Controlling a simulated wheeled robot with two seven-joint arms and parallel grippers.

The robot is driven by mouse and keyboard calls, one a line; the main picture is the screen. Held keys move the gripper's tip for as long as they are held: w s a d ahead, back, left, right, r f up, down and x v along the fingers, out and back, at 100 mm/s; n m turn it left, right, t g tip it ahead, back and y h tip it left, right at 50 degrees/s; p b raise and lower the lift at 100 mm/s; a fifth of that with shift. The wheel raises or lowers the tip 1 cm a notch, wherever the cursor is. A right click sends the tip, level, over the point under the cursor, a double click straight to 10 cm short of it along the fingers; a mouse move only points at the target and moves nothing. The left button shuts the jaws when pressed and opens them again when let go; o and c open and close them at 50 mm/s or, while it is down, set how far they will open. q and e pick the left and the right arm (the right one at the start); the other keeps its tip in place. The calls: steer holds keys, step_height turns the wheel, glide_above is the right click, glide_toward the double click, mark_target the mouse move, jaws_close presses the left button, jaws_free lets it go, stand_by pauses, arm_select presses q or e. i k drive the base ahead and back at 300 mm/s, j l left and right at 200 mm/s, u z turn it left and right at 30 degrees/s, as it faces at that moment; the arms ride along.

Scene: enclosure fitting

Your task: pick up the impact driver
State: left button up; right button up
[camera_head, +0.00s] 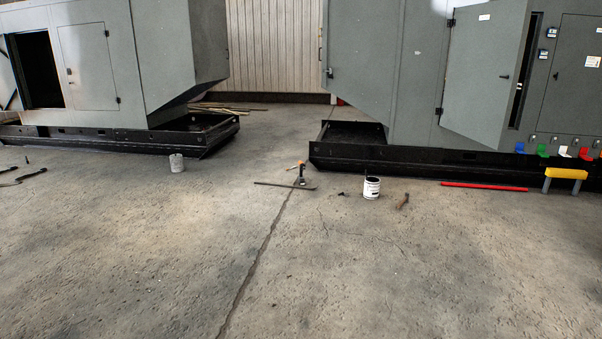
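A small black tool with an orange part (300,174) stands on the concrete floor near the middle of the view. It may be the impact driver, but it is too small to tell for sure. A thin dark bar (272,184) lies on the floor at its left, and I cannot tell whether they touch. Neither of my grippers is in view.
A yellow stand (566,174) is further right. Grey enclosures on black skids (420,163) flank the gap. The floor in front (330,270) is clear.

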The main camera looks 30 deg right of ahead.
mark_target(302, 164)
steer(key=i+l+z, duration=0.4)
steer(key=i, duration=0.5)
steer(key=i+z, duration=0.4)
steer(key=i, duration=5.1)
